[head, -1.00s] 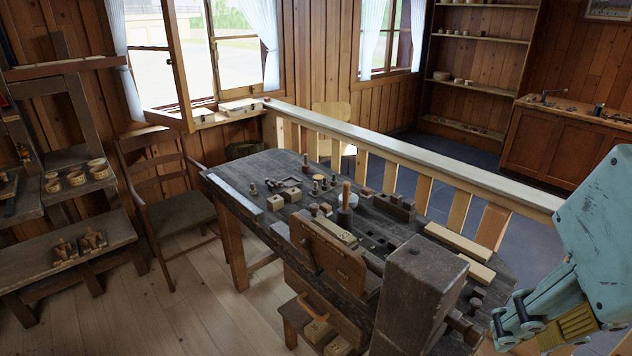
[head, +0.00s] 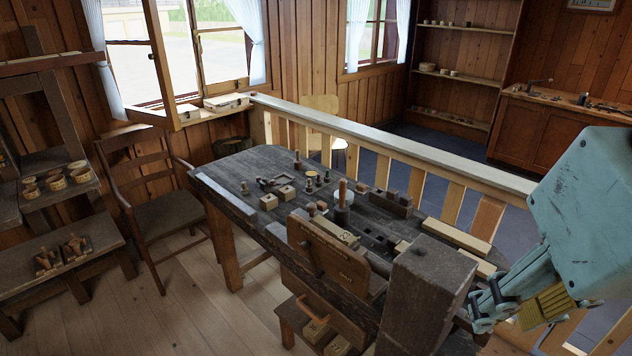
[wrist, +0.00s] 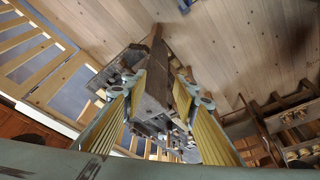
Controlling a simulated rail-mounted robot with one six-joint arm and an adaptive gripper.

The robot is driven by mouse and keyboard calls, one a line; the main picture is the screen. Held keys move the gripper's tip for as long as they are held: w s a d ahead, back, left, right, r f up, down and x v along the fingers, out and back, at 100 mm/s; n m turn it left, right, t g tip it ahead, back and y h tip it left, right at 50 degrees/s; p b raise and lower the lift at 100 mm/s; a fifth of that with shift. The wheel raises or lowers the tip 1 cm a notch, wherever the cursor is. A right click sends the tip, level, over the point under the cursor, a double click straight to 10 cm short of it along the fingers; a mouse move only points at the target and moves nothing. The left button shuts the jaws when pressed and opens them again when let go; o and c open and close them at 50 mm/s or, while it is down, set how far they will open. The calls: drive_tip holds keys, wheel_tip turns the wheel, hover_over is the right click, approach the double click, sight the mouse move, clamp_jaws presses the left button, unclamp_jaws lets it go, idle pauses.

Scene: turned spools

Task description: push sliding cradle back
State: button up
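A dark wooden workbench (head: 240,163) runs along the railing in the head view. A dark notched wooden block (head: 392,203) lies near its back edge, and an upright board (head: 325,250) stands at its front. I cannot tell for sure which piece is the sliding cradle. My gripper (head: 498,300) is right of the big square post (head: 428,290) at the bench's near end. In the wrist view my gripper (wrist: 162,95) is open, its yellow-padded fingers apart with nothing held. The bench and post show between and beyond them, partly hidden by the fingers.
Small blocks, pegs and an upright handle (head: 342,195) crowd the bench top. Pale wooden bars (head: 458,236) lie near its right end. A railing (head: 400,150) closes the back. A chair (head: 160,205) stands left, with bare floor (head: 190,300) in front.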

drive_tip(key=shift+o, duration=0.5)
drive_tip(key=shift+w+a+r, duration=0.1)
drive_tip(key=shift+w+r, duration=0.4)
drive_tip(key=shift+w, duration=0.25)
drive_tip(key=w+a+r+g+p, duration=0.1)
drive_tip(key=w+r+p, duration=0.15)
drive_tip(key=w, duration=0.45)
drive_tip(key=w+a+r+p, duration=0.1)
drive_tip(key=w+a+r, duration=0.15)
drive_tip(key=w, duration=0.45)
drive_tip(key=g+p, duration=0.3)
drive_tip(key=p, duration=0.8)
hover_over(312, 205)
wheel_tip(312, 205, down, 19)
drive_tip(key=shift+w+a, duration=0.1)
drive_tip(key=shift+f, duration=0.1)
drive_tip(key=shift+f+p, duration=0.7)
drive_tip(key=shift+f, duration=6)
